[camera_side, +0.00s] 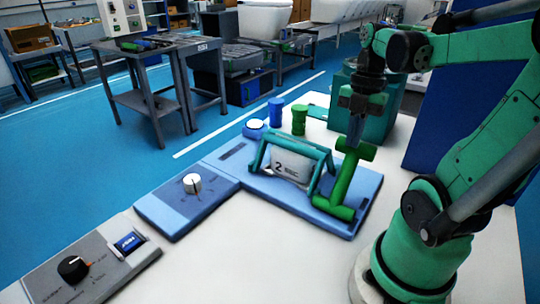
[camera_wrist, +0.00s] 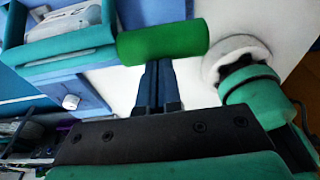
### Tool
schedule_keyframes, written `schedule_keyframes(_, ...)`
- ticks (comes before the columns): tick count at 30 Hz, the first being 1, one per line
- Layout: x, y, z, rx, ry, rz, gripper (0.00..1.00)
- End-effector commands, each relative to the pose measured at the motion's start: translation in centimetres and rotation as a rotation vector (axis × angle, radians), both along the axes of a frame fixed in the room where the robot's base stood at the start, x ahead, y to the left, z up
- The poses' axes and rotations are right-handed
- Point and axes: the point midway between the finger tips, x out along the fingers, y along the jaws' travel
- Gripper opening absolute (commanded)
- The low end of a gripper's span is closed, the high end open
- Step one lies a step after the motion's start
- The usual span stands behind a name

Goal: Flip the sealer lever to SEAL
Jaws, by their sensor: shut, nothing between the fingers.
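The sealer (camera_side: 355,215) has a blue base plate and a teal frame (camera_side: 322,155) around a white piece marked "2" (camera_side: 292,166). Its green lever (camera_side: 343,182) stands tilted at the right of the frame, with a thick green crossbar on top. My gripper (camera_side: 355,138) points down at this crossbar in the side view. In the wrist view the shut fingers (camera_wrist: 157,68) end at the green crossbar (camera_wrist: 163,42), which hides their tips. I cannot tell whether they touch it. A SEAL marking is not readable.
A blue panel with a white knob (camera_side: 192,183) and a grey panel with a black knob (camera_side: 73,268) lie to the left. Blue (camera_side: 275,112) and green (camera_side: 299,119) cylinders stand behind the sealer. A teal box (camera_side: 400,105) stands behind my gripper. White table is clear in front.

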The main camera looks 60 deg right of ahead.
Motion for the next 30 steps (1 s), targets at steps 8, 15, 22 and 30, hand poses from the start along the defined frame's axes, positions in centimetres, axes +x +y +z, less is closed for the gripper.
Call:
schedule_keyframes(8, -0.1, -1.6, -0.7, -0.088, -0.009, -0.020, 0.00)
schedule_keyframes(15, -0.1, -1.5, -0.7, -0.087, -0.008, -0.021, 0.00)
schedule_keyframes(22, -0.1, 0.4, 0.5, -0.054, -0.006, -0.015, 0.00)
schedule_keyframes(30, 0.0, 1.8, 3.3, 0.002, 0.000, -0.010, 0.00)
